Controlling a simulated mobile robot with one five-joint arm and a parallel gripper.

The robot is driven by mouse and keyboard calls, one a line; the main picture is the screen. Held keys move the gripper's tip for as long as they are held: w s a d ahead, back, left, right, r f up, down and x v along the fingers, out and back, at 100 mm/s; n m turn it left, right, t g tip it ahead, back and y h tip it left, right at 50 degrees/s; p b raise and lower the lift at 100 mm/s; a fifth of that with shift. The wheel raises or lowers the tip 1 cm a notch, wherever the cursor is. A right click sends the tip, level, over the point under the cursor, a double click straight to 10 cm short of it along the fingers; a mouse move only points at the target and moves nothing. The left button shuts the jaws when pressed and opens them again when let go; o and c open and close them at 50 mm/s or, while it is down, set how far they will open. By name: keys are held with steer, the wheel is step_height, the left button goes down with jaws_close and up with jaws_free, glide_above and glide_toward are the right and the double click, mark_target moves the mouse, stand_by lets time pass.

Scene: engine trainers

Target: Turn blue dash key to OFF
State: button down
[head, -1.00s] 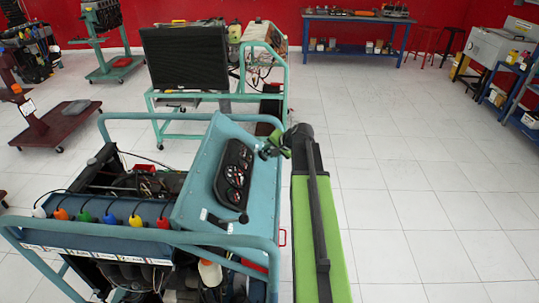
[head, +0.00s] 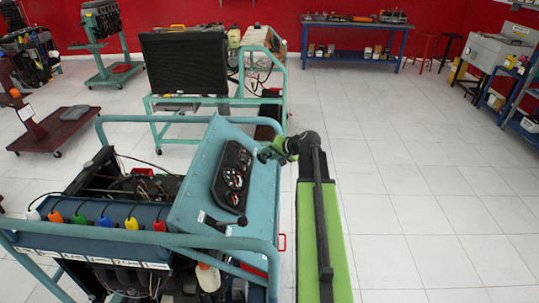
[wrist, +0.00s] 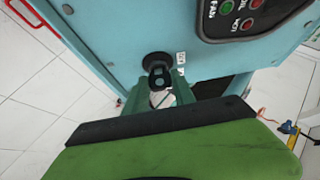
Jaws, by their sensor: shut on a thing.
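The blue dash (head: 196,180) is the sloped panel on top of a teal engine trainer, with a dark gauge cluster (head: 233,176). In the wrist view, a black key (wrist: 158,72) stands out of a round black lock on the blue dash face (wrist: 110,30), beside a small white label (wrist: 181,64). My gripper (wrist: 161,88) has its green fingers shut on the key, one on each side. In the head view, my gripper (head: 268,152) is at the dash's right upper edge, and the key is hidden there. The label's lettering is too small to read.
Teal guard rails (head: 140,238) run around the trainer. A black lever (head: 240,221) sits low on the dash. Another trainer with a dark radiator (head: 185,63) stands behind. Open tiled floor (head: 420,200) lies to the right.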

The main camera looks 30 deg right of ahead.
steer(key=c, duration=1)
jaws_free()
steer(key=shift+w, duration=0.1)
steer(key=shift+c, duration=0.2)
steer(key=p+v, duration=1.1)
steer(key=v, duration=0.6)
steer(key=shift+s, duration=0.2)
steer(key=shift+r, duration=0.15)
